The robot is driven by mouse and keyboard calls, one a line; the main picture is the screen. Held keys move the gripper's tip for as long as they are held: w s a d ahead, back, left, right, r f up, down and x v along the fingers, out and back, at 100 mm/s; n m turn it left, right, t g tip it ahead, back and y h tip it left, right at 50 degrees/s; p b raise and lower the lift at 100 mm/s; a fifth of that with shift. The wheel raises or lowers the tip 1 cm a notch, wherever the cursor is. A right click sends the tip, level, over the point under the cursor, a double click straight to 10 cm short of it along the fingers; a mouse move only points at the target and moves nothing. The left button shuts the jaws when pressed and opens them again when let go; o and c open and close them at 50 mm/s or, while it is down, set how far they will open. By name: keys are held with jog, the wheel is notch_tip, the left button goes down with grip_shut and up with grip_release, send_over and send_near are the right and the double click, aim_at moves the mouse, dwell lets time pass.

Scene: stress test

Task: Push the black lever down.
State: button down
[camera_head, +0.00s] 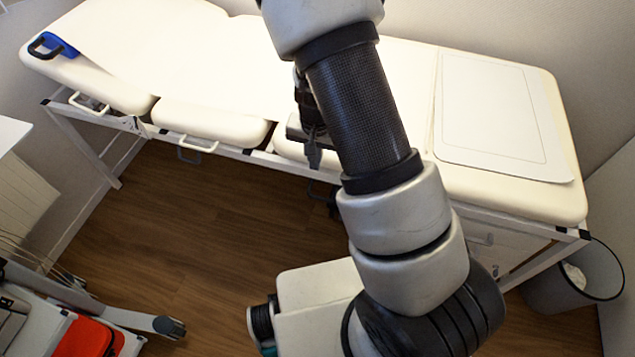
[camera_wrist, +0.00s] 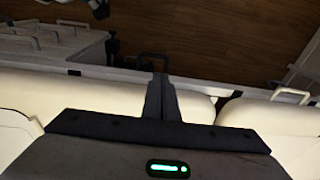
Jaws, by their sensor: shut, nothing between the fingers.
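The black lever (camera_wrist: 152,56) is a dark loop-shaped bar at the front edge of the padded couch (camera_head: 215,120). In the wrist view it stands just beyond my fingertips; I cannot tell whether they touch. In the head view a small dark part of it (camera_head: 320,192) seems to show below the couch edge, mostly hidden by my arm. My gripper (camera_head: 314,160) points down in front of the couch's front edge, above the lever. Its fingers are together and empty in the wrist view (camera_wrist: 161,78).
White handles (camera_head: 198,146) stick out along the couch front. A waste bin (camera_head: 570,285) stands at the right end. A trolley with a red item (camera_head: 85,336) is at the lower left. The wooden floor (camera_head: 190,220) between is clear.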

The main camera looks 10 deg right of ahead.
aim_at(321, 198)
jog(key=f, duration=0.2)
jog(key=d+f, duration=0.1)
jog(key=shift+d+f+h, duration=0.1)
jog(key=shift+f+h, duration=0.2)
jog(key=shift+f, duration=0.1)
jog(key=f+b, duration=0.1)
jog(key=f, duration=0.3)
jog(key=w+f+b, duration=0.1)
jog(key=f+b, duration=0.1)
jog(key=f, duration=0.3)
jog(key=f+b, duration=0.1)
jog(key=f, duration=0.4)
jog(key=shift+w+d+b, duration=0.2)
jog(key=shift+d+b, duration=0.15)
jog(key=shift+b, duration=0.05)
